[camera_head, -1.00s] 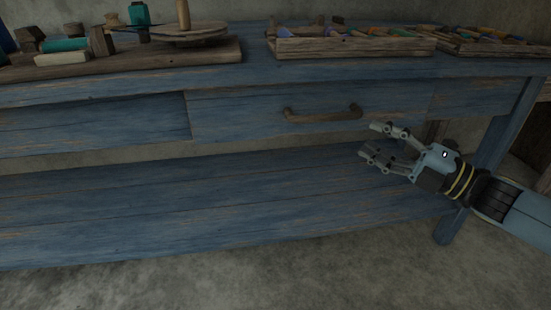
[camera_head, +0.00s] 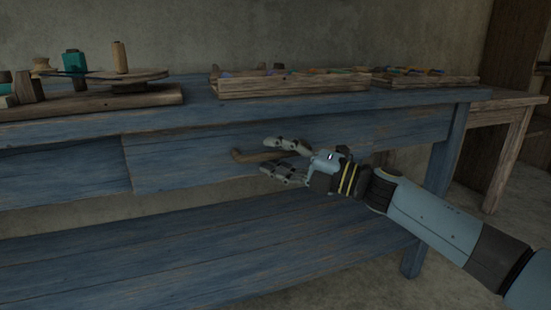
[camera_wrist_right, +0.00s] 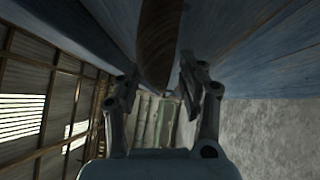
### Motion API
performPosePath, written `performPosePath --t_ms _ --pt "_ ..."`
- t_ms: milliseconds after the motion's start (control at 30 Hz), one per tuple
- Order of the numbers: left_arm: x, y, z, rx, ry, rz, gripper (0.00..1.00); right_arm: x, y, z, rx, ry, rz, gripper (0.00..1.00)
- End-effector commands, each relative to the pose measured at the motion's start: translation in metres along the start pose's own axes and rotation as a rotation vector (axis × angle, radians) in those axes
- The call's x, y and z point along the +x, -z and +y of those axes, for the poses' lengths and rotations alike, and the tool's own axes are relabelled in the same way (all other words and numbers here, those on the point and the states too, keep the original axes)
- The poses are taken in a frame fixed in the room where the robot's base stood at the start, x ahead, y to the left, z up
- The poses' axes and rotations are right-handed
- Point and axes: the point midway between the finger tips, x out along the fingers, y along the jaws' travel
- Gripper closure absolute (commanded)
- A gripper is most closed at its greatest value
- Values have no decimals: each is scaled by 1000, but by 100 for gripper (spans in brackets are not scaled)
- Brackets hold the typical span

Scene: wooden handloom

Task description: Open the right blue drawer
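The right blue drawer (camera_head: 190,160) is in the front of the blue table in the head view, its face about level with the front beside it. Its wooden handle (camera_head: 248,156) is a curved bar; my right gripper hides the handle's right part. My right gripper (camera_head: 272,158) is open at the handle, one finger above the other. In the right wrist view, the brown handle (camera_wrist_right: 160,40) reaches down between the two spread fingers of the right gripper (camera_wrist_right: 158,90). I see no finger clearly pressed on it. My left gripper is not in view.
The blue table (camera_head: 330,106) carries a wooden tray (camera_head: 290,88) of tools, a second tray (camera_head: 425,82) and a board (camera_head: 120,100) with spools. A lower shelf (camera_head: 150,260) runs below the drawer. A plain wooden table (camera_head: 500,105) stands at the right.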

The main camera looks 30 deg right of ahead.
Motion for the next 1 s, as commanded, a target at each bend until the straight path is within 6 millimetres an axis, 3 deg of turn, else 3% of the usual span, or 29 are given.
performPosePath --t_ms 267,567,1000 --pt "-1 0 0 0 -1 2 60 2 0 0 0 0 0 60" --pt "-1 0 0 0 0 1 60 1 0 0 0 0 0 99" --pt "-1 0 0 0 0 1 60 1 0 1 1 -1 0 100"
